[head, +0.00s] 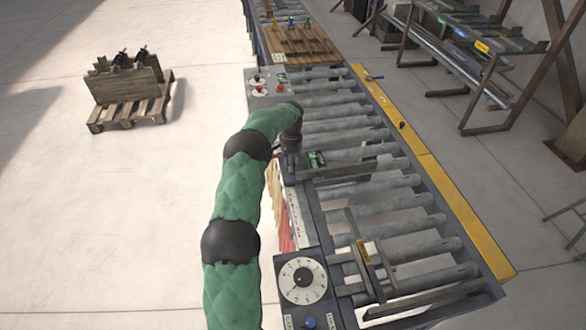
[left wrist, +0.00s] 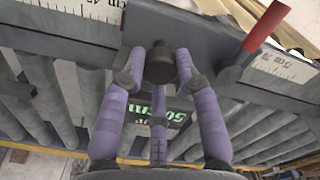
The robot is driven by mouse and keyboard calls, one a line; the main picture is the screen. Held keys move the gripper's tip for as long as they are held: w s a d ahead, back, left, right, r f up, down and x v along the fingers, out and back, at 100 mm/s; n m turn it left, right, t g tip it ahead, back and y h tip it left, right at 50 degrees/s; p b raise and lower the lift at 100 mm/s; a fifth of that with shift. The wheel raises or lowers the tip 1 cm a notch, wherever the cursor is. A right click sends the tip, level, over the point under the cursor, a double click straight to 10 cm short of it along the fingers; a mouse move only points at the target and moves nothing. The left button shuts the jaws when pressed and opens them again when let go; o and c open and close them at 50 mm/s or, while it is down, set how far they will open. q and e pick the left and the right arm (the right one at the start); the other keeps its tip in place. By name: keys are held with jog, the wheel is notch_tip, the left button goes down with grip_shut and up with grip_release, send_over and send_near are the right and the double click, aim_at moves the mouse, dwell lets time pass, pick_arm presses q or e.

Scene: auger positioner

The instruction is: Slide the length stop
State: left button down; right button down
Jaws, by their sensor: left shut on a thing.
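The length stop (head: 316,160) is a dark carriage on the scale rail (head: 296,215) along the left edge of the roller table. It has a green display, and its flat bar (head: 355,170) reaches across the rollers. My left gripper (head: 291,152) is at the carriage, at the end of the green-sleeved arm. In the left wrist view, the purple fingers of my left gripper (left wrist: 160,75) are closed around a dark round knob (left wrist: 160,62) on the carriage. The green display (left wrist: 170,117) is partly hidden by the fingers. My right gripper is not in view.
A red-handled lever (left wrist: 262,30) stands beside the knob. A dial box (head: 303,283) sits at the near end of the rail, and another panel (head: 262,88) at the far end. Rollers (head: 385,182) lie right of the rail. A pallet (head: 130,110) stands on the floor at left.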

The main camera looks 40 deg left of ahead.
pick_arm(q)
jog(key=shift+w+a+p, duration=0.35)
jog(key=shift+w+a, duration=0.65)
jog(key=shift+a, duration=0.3)
jog(key=shift+w+a+p, duration=0.3)
jog(key=shift+w+a, duration=0.7)
jog(key=shift+a, duration=0.25)
jog(key=c, duration=0.9)
grip_release()
notch_tip(320, 180, up, 7)
jog(key=shift+r, duration=0.2)
